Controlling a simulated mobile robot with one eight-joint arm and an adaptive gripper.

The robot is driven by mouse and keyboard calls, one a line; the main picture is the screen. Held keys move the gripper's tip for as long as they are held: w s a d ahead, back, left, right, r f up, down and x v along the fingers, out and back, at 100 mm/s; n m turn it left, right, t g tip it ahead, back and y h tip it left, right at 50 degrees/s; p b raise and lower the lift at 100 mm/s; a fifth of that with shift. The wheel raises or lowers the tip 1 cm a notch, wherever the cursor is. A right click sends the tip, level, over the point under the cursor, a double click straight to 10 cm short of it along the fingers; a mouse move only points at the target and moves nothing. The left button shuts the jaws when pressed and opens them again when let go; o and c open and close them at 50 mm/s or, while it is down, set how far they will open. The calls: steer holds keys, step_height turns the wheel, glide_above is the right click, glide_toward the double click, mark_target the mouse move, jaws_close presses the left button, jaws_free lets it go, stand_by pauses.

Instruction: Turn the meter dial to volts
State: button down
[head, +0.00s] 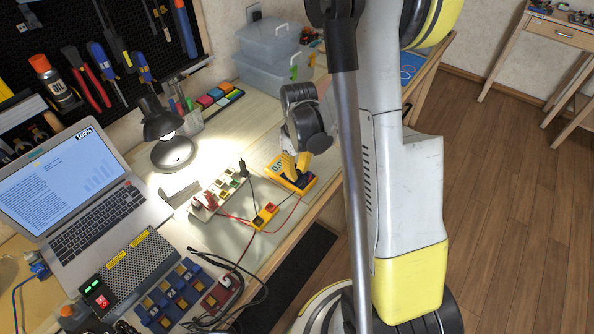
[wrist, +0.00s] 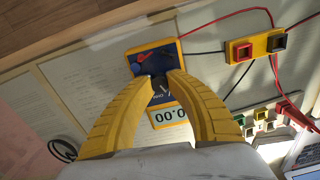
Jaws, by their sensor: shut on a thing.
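The meter (head: 272,174) is a yellow-edged box with a dark face, lying on the workbench in the head view. In the wrist view the meter (wrist: 150,62) is upside down, and its display (wrist: 168,116) shows zeros. My gripper (head: 293,177) comes down over the meter from above. In the wrist view its two yellow fingers (wrist: 158,80) close on the dark dial (wrist: 157,83) in the middle of the face. The fingertips hide most of the dial, so I cannot tell its setting.
A yellow terminal block (head: 264,216) with red and black leads sits near the meter. A white strip with coloured blocks (head: 220,193), a lamp (head: 172,150) and a laptop (head: 85,195) stand to the left. Clear bins (head: 268,72) stand behind.

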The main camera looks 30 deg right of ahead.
mark_target(297, 172)
steer(key=c, duration=1.2)
jaws_free()
step_height(297, 172, up, 12)
steer(key=shift+d+r, duration=0.1)
steer(key=shift+d, duration=0.05)
